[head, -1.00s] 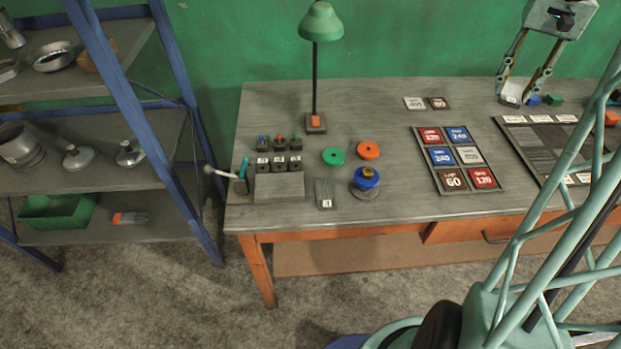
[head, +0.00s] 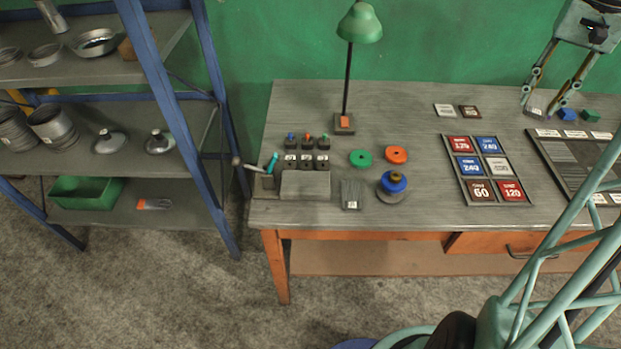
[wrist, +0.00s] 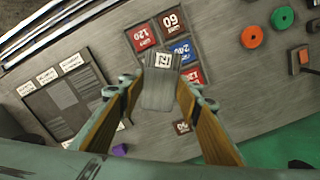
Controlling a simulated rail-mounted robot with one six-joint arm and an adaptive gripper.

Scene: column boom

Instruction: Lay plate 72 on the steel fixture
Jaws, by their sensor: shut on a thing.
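Plate 72 is a thin grey plate (wrist: 158,97) with a white tag reading 72, upside down in the wrist view. My gripper (wrist: 160,82) is shut on it, with one finger at each side. In the head view my gripper (head: 552,100) is at the upper right, over the back of the bench, and the plate there is small and hard to make out. I cannot tell for certain which thing is the steel fixture. A plain grey block (head: 305,186) and a flat grey piece with a white tag (head: 351,194) lie at the bench's left front.
A tray of red, blue and grey numbered tiles (head: 448,172) lies mid-bench. A dark labelled board (head: 560,170) is to its right. A green lamp (head: 360,24), green and orange discs and a blue-topped round item (head: 392,183) stand further left. Blue-framed shelves (head: 180,120) are at left.

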